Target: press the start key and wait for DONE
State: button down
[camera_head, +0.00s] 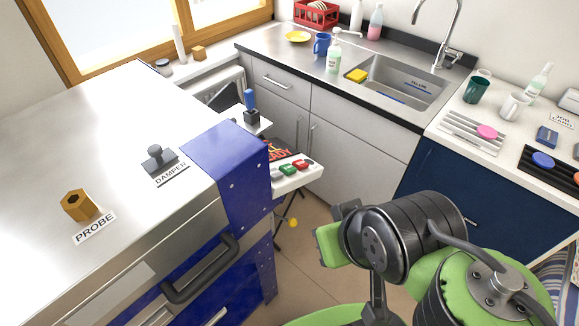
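The kiln (85,130) fills the left side, with a steel top and a blue corner cover (228,160). Beyond its right edge is a small white control panel (290,181). A green key (288,170) and a red key (302,164) show on it; any key labels are too small to read. Above the keys, a dark display (278,152) shows red letters that end like READY, its left part hidden by the blue cover. My arm comes in from the lower right, apart from the panel. I cannot make out my gripper's fingers.
A brown probe knob (77,205) and a grey damper knob (158,158) stand up from the kiln top. A dark handle (200,268) juts from its front. A blue-topped device (251,108) stands behind the panel. Sink counters lie behind and right; some floor (308,240) is clear.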

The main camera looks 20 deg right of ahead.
aim_at(288, 169)
jog(key=i+u, duration=0.2)
jog(key=u, duration=0.25)
jog(key=i+l+u, duration=0.15)
jog(key=u, duration=0.35)
